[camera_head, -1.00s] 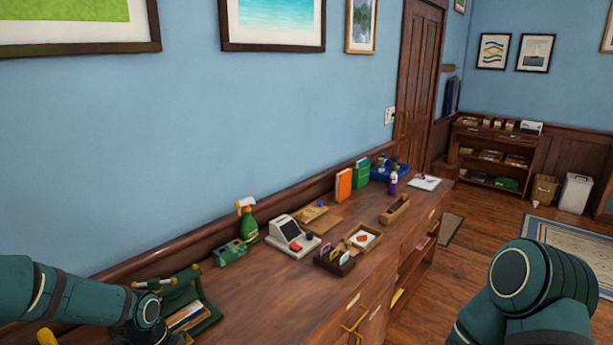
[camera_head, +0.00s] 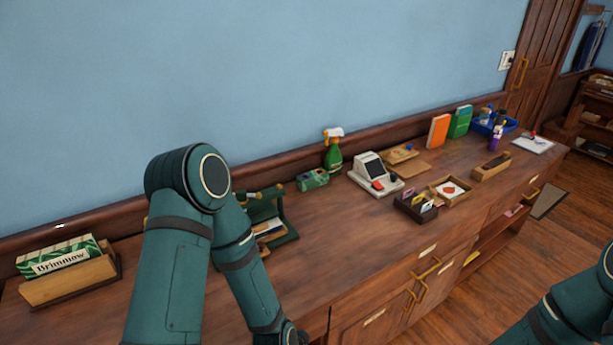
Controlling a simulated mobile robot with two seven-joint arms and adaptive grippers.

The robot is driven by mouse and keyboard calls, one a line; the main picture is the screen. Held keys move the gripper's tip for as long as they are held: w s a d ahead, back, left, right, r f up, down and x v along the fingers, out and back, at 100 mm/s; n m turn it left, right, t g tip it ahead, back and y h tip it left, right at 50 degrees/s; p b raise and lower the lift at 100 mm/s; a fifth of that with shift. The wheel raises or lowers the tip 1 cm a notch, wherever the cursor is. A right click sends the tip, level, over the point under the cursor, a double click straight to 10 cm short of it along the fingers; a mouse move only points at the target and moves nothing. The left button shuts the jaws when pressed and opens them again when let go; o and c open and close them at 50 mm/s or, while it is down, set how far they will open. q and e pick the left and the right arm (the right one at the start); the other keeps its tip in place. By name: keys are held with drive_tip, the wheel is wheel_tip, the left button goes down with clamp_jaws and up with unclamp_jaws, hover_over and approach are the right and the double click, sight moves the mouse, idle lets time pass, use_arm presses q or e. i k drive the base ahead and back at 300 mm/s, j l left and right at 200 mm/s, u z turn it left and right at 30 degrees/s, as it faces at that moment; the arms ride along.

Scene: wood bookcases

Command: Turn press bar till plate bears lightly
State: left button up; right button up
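The press (camera_head: 285,234) is a dark green frame with a bar across its top, standing on the wooden counter left of centre. The bar has pale brass-like ends (camera_head: 279,188). Papers or a book (camera_head: 268,230) lie inside it. My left arm crosses in front and hides the press's left side, so I cannot see how the plate sits.
The counter (camera_head: 335,245) has bare room right of the press. A green box (camera_head: 312,180), spray bottle (camera_head: 333,155), card terminal (camera_head: 375,172) and card holder (camera_head: 415,208) stand beyond. A wooden holder with a Brimmow box (camera_head: 62,260) is at far left.

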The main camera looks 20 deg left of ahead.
sight(240, 194)
drive_tip(key=u, duration=0.9)
drive_tip(key=i+l+u, duration=0.1)
drive_tip(key=l+u, duration=1)
drive_tip(key=l, duration=0.5)
drive_tip(key=k+l+u, duration=0.15)
drive_tip(key=l, duration=0.55)
drive_tip(key=k, duration=0.65)
